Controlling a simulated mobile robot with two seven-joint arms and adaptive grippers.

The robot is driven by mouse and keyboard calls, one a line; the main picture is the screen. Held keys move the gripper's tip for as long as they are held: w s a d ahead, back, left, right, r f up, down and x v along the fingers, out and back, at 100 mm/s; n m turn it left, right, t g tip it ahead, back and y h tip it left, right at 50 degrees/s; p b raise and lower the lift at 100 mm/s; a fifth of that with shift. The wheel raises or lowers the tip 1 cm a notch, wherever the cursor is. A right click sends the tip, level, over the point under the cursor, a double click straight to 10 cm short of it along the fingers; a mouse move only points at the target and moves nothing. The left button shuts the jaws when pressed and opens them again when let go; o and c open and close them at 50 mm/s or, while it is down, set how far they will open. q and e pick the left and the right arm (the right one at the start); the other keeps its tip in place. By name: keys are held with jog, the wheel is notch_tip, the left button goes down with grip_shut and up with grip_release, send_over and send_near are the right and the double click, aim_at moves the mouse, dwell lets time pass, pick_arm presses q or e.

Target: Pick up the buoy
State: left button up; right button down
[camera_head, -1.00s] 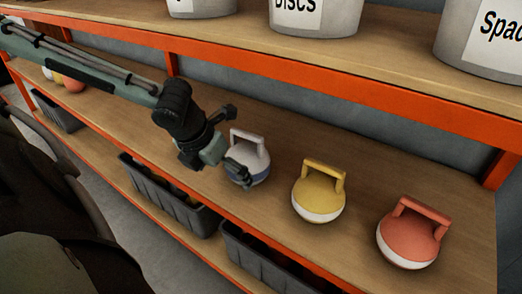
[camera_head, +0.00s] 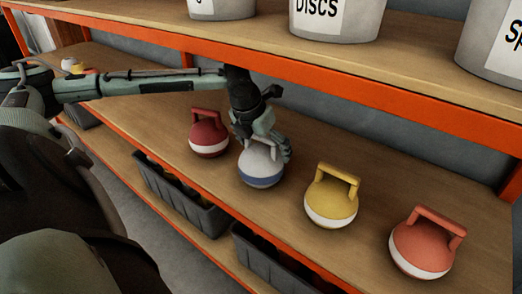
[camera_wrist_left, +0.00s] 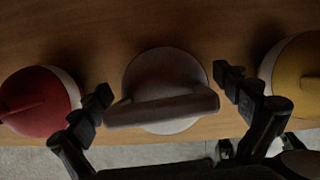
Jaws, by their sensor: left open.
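Several round buoys with top handles stand in a row on the wooden shelf. The white-grey buoy with a blue band (camera_head: 262,168) is under my left gripper (camera_head: 265,143). In the left wrist view, my left gripper (camera_wrist_left: 167,95) is open, with one finger beyond each end of the handle of that buoy (camera_wrist_left: 165,70). The fingers do not visibly grip it. A dark red buoy (camera_head: 208,137) is to its left, also in the left wrist view (camera_wrist_left: 32,103). A yellow buoy (camera_head: 331,199) is to its right, also in the left wrist view (camera_wrist_left: 300,65). A coral buoy (camera_head: 422,248) is farther right. My right gripper is not in view.
Dark crates (camera_head: 178,192) sit on the lower shelf. Neighbouring buoys stand close on both sides. Bare shelf lies behind the yellow and coral buoys.

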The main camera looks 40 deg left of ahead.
pick_arm(q)
jog(key=shift+w+f, duration=0.1)
jog(key=shift+f, duration=0.45)
jog(key=c, duration=1.2)
jog(key=shift+o, duration=0.2)
jog(key=shift+r, duration=0.15)
